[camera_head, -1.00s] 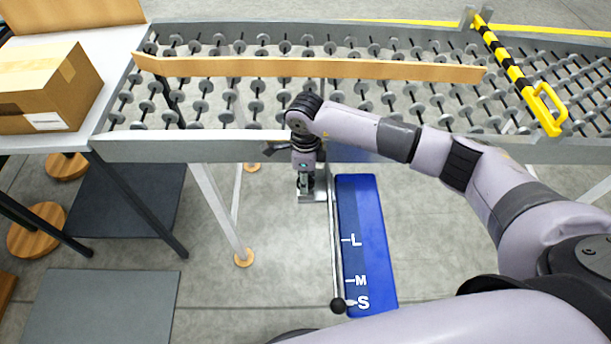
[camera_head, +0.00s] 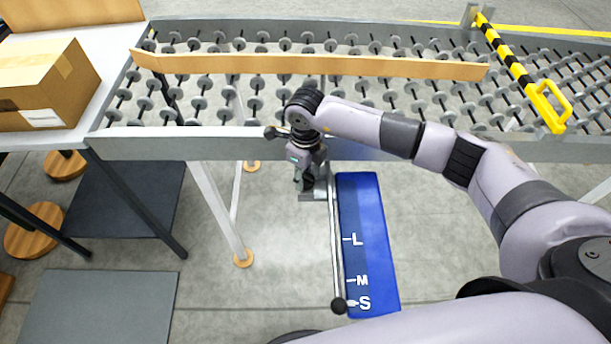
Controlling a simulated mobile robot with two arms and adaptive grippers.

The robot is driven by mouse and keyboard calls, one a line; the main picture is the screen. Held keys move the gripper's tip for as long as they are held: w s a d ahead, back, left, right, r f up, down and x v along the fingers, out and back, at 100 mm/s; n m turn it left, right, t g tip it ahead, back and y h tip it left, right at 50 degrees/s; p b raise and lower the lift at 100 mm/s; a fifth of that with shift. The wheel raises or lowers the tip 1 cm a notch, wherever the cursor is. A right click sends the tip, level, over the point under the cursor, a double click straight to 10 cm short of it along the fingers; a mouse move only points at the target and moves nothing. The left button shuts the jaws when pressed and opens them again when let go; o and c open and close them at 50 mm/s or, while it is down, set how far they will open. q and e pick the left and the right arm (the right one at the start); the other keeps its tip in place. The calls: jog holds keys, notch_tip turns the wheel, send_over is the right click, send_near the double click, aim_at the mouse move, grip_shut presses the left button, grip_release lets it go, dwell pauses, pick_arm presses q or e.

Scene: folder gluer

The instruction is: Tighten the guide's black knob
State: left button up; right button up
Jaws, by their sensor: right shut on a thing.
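My right gripper (camera_head: 304,184) points down in front of the conveyor's near side rail, at a metal bracket (camera_head: 313,192). It is shut on a small dark part there, which I take to be the guide's black knob; the fingers hide most of it. A thin metal rod (camera_head: 335,245) runs from the bracket toward me and ends in a black ball (camera_head: 338,306) beside the S mark. The long wooden guide (camera_head: 310,65) lies across the conveyor rollers. My left gripper is not in view.
A blue plate (camera_head: 362,215) marked L, M and S lies beside the rod. The roller conveyor (camera_head: 220,145) spans the back. A cardboard box (camera_head: 45,85) sits on the white table at left. A yellow-black bar (camera_head: 515,70) crosses the conveyor at right.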

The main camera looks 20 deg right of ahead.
aim_at(306, 177)
jog(key=m+b, duration=0.1)
jog(key=m, duration=0.4)
jog(key=shift+m, duration=0.3)
jog(key=m, duration=0.5)
jog(key=shift+b, duration=0.3)
jog(key=shift+m, duration=0.4)
jog(key=o, duration=1.2)
jog(key=shift+r, duration=0.2)
notch_tip(306, 177, up, 12)
jog(key=shift+f, duration=0.2)
